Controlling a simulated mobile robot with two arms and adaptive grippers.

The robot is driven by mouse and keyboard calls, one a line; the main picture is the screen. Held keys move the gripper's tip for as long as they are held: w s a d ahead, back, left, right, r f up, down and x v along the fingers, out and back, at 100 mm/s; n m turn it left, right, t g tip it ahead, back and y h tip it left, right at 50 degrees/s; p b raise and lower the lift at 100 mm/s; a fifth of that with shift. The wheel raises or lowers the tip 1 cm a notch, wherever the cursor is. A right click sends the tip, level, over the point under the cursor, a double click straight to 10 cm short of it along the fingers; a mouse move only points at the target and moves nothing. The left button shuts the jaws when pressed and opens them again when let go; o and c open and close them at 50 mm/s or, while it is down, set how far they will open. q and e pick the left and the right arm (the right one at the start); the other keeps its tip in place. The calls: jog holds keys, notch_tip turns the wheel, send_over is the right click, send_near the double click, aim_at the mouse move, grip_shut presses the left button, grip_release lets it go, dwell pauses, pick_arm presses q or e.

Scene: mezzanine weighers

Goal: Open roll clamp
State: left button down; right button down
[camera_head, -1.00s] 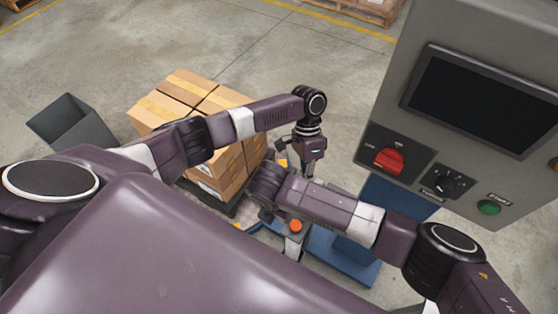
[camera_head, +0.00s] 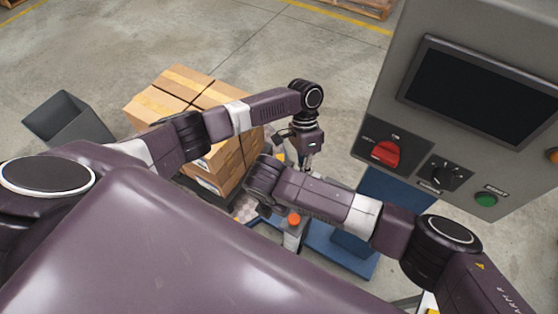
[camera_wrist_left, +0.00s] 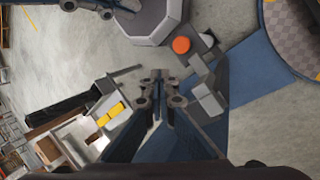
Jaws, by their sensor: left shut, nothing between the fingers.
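I cannot pick out the roll clamp with certainty. My left gripper (camera_head: 308,160) points down beside the blue-based machine in the head view. In the left wrist view the left gripper (camera_wrist_left: 160,76) is shut with nothing between its fingertips. Close beyond its tips are small grey blocks and an orange round knob (camera_wrist_left: 181,45). The orange knob (camera_head: 294,219) also shows on a grey post in the head view, below my right forearm. My right forearm crosses in front of the machine, and my right gripper is hidden.
A grey control cabinet (camera_head: 480,170) with a screen, red switch and green button stands at the right. A blue base (camera_wrist_left: 250,75) and checkered round plate (camera_wrist_left: 292,40) lie near the left gripper.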

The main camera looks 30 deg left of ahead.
dwell(0.3)
pick_arm(q)
jog(key=c, duration=1.5)
grip_release()
jog(key=shift+r, duration=0.1)
